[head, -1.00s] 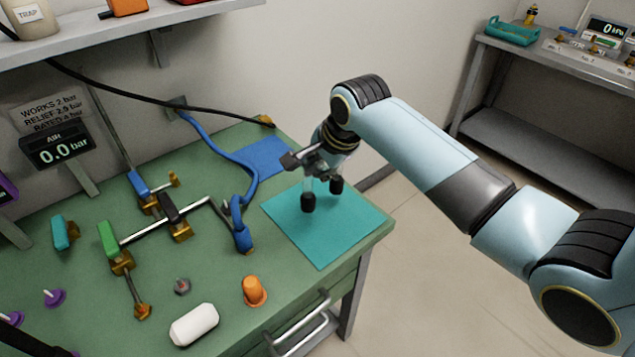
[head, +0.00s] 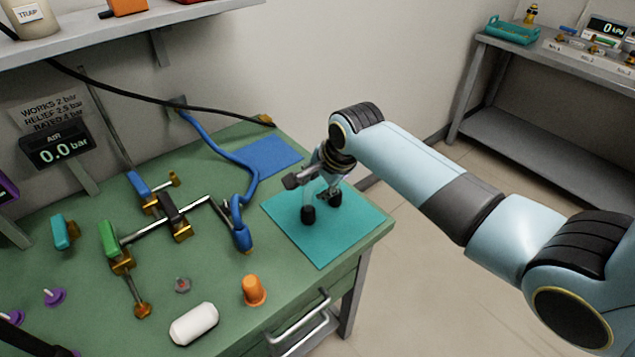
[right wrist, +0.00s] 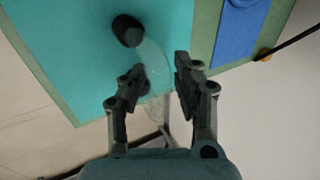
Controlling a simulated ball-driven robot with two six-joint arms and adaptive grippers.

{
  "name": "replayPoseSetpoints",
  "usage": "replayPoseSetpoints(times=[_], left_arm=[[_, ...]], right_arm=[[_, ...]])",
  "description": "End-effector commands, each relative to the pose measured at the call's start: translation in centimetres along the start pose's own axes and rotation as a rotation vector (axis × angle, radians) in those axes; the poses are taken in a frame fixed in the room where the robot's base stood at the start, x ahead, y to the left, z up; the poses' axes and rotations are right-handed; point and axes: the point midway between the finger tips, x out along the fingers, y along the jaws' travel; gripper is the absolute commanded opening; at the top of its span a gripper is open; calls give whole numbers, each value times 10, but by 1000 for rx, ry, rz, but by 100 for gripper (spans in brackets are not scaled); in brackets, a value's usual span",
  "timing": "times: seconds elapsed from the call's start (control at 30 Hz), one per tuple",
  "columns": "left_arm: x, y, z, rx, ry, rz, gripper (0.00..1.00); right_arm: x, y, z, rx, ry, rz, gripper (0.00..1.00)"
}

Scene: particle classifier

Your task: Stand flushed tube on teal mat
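The tube (head: 308,199) is clear with a dark lower end, and that end is at the teal mat (head: 332,243). In the right wrist view the clear tube (right wrist: 156,105) runs between the fingers, and its dark end (right wrist: 127,29) is over the teal surface. My right gripper (head: 313,188) is above the mat with its fingers drawn in on the tube. A second dark piece beside the right finger could be a fingertip or another tube end; I cannot tell. Whether the tube's end touches the mat is hard to tell. My left gripper is not in view.
A blue mat (head: 268,155) lies behind the teal one. A blue hose (head: 243,165) and a valve pipe assembly (head: 170,215) stand to the left. An orange cone-shaped piece (head: 253,291) and a white capsule-shaped object (head: 194,324) are near the bench's front edge.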

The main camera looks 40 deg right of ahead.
Motion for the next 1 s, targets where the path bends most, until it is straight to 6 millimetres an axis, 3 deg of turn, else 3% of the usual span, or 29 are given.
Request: replayPoseSetpoints(times=[0.27,0.7,1.0], left_arm=[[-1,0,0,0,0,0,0],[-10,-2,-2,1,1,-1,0],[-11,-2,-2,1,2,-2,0]], right_arm=[[-6,-2,0,0,1,-1,30],[-96,-1,0,-1,1,-2,30],[-122,-1,0,1,0,1,30]])
